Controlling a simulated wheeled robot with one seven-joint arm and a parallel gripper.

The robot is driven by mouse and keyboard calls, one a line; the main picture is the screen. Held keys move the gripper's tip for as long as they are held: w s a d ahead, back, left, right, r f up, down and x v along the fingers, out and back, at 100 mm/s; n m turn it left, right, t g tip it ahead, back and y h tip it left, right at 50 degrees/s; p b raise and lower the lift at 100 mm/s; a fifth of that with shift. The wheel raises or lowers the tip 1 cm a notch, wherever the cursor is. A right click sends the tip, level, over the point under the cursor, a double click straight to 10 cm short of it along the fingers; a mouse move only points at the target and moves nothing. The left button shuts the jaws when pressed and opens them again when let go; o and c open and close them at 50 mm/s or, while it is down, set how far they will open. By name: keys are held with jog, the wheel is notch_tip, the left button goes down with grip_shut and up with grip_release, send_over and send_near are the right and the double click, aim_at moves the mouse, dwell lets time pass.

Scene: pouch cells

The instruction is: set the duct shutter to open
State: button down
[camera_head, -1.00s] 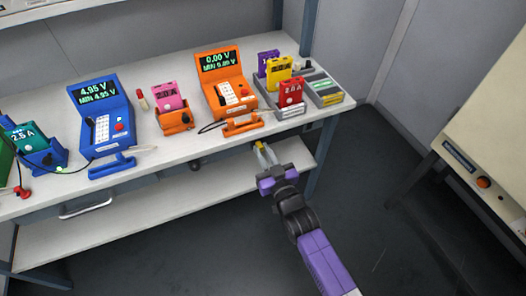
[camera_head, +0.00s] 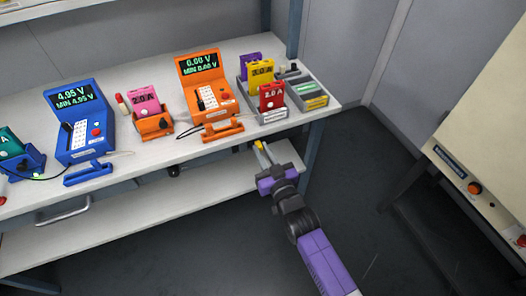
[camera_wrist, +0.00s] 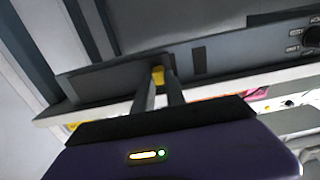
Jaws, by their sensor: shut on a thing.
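My gripper (camera_head: 262,147) is low in front of the bench's right part. It is shut on a small yellow piece (camera_head: 258,145), which also shows between the fingertips in the wrist view (camera_wrist: 158,75). A dark round knob (camera_wrist: 312,35) with pale labels beside it sits on the bench's grey front panel at the right edge of the wrist view, apart from my gripper. In the head view a small dark knob (camera_head: 172,170) shows under the bench top, left of my gripper. Labels are too small to read, so I cannot tell whether either is the duct shutter.
The bench top (camera_head: 225,150) carries a blue meter (camera_head: 85,125), an orange meter (camera_head: 205,85), a pink cell (camera_head: 145,102) and a grey tray (camera_head: 312,98) beside coloured cells. A lower shelf (camera_head: 120,215) runs below. A beige cabinet (camera_head: 490,120) stands right; dark floor between is clear.

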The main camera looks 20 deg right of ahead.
jog(key=shift+d, duration=0.3)
jog(key=c, duration=1.4)
grip_release()
jog(key=shift+o, duration=0.2)
jog(key=shift+s, duration=0.25)
jog(key=s, duration=0.7)
jog(key=shift+s, duration=0.2)
